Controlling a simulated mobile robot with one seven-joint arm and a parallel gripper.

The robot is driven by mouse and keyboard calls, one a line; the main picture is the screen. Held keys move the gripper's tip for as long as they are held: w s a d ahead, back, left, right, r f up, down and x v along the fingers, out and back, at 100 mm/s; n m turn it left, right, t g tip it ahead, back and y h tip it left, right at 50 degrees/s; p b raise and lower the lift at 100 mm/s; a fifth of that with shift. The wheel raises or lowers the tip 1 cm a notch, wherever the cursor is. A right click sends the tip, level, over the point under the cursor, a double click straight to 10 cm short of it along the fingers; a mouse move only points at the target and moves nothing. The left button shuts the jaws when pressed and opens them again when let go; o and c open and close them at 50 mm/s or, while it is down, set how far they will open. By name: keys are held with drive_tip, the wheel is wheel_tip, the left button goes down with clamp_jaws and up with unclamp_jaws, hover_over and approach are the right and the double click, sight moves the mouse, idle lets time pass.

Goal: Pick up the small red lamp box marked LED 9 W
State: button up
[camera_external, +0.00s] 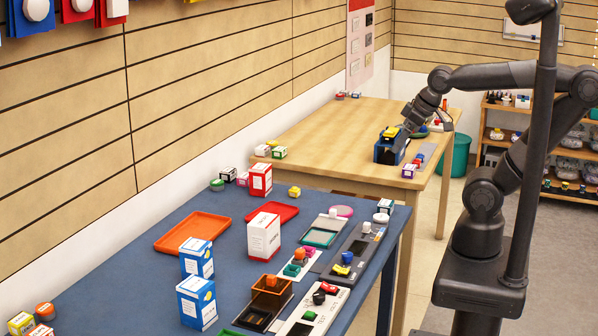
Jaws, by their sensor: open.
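No label can be read at this size, so I cannot tell which box is marked LED 9 W. Small red-and-white boxes show on the blue table: one (260,180) at its far end and a larger one (264,235) near its middle.
The blue table (130,272) carries orange and red trays, blue-and-white boxes and grey fixtures. The wooden table (330,128) has free room in its middle. A teal bin (461,155) and a shelf (495,148) stand beyond it. A slatted wall borders the left.

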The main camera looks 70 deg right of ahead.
drive_tip(key=w+d+f+n+t+h, duration=0.1)
drive_tip(key=w+d+f+n+t, duration=0.25)
drive_tip(key=w, duration=0.75)
drive_tip(key=w+d+f+n+t+h, duration=0.1)
drive_tip(key=w+d+f+n, duration=0.2)
drive_tip(key=w+d+n, duration=0.55)
drive_tip(key=w+d+f+n+t+h, duration=0.1)
drive_tip(key=w+d+f+t+h, duration=0.15)
drive_tip(key=w, duration=1.15)
drive_tip(key=n+t+y, duration=0.5)
drive_tip(key=n+y, duration=0.1)
drive_tip(key=n, duration=1.7)
approach(255, 166)
drive_tip(key=shift+n, duration=0.4)
drive_tip(key=w, duration=0.4)
drive_tip(key=shift+w+d+f, duration=0.15)
drive_tip(key=shift+w+f, duration=0.05)
drive_tip(key=shift+f, duration=0.15)
drive_tip(key=shift+w+a+r, duration=0.1)
drive_tip(key=shift+w+a, duration=0.15)
drive_tip(key=shift+w, duration=1.15)
drive_tip(key=shift+w+a+r, duration=0.1)
drive_tip(key=shift+w+a, duration=0.1)
drive_tip(key=shift+w, duration=1.2)
drive_tip(key=shift+c, duration=0.2)
